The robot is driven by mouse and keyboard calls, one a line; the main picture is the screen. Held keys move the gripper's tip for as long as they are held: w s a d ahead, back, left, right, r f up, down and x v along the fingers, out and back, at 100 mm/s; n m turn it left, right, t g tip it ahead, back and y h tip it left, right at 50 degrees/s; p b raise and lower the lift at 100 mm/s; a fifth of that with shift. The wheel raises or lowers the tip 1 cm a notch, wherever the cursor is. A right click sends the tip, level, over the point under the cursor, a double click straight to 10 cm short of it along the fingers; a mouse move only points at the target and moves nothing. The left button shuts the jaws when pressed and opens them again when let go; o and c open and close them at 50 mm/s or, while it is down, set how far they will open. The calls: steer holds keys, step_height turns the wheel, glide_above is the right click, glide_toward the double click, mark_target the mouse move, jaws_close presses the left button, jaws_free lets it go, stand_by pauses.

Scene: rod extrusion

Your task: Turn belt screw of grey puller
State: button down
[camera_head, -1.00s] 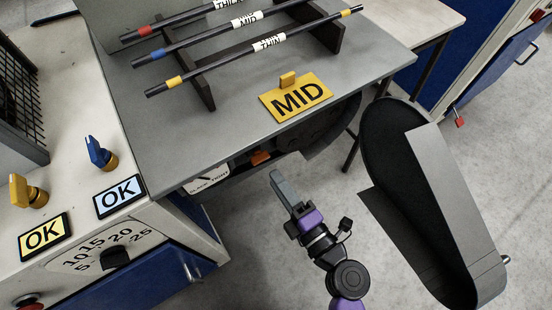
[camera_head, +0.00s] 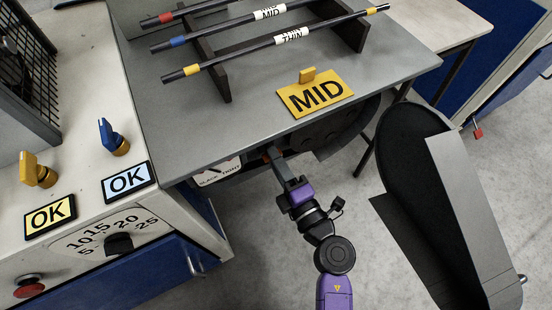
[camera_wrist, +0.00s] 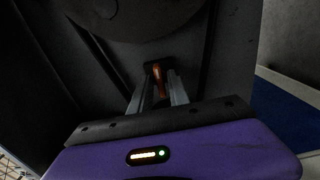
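The belt screw, an orange handle (camera_wrist: 158,82), sits under the grey machine top, against the dark underside in the wrist view. In the head view only a small orange bit of it (camera_head: 266,157) shows below the top's front edge. My gripper (camera_head: 270,152) reaches up to it from below, its tips at the screw. In the wrist view my gripper (camera_wrist: 160,74) has its two fingers apart, one on each side of the handle. Contact with the handle cannot be made out. A white gauge plate (camera_head: 216,172), partly readable as slack/tight, is left of the screw.
The grey top (camera_head: 235,115) overhangs my gripper and carries a yellow MID sign (camera_head: 318,95) and a rod rack (camera_head: 215,75). A large dark belt cover (camera_head: 460,190) hangs open at the right. A white cabinet (camera_head: 80,190) stands at left. Floor shows between.

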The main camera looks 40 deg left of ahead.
steer(key=shift+r+m+p, duration=0.15)
steer(key=shift+m+p, duration=0.15)
steer(key=shift+p, duration=0.25)
steer(key=m+p, duration=0.5)
steer(key=p, duration=0.2)
steer(key=shift+f+m, duration=0.2)
steer(key=shift+m, duration=0.1)
steer(key=c, duration=1.5)
jaws_free()
steer(key=shift+d, duration=0.15)
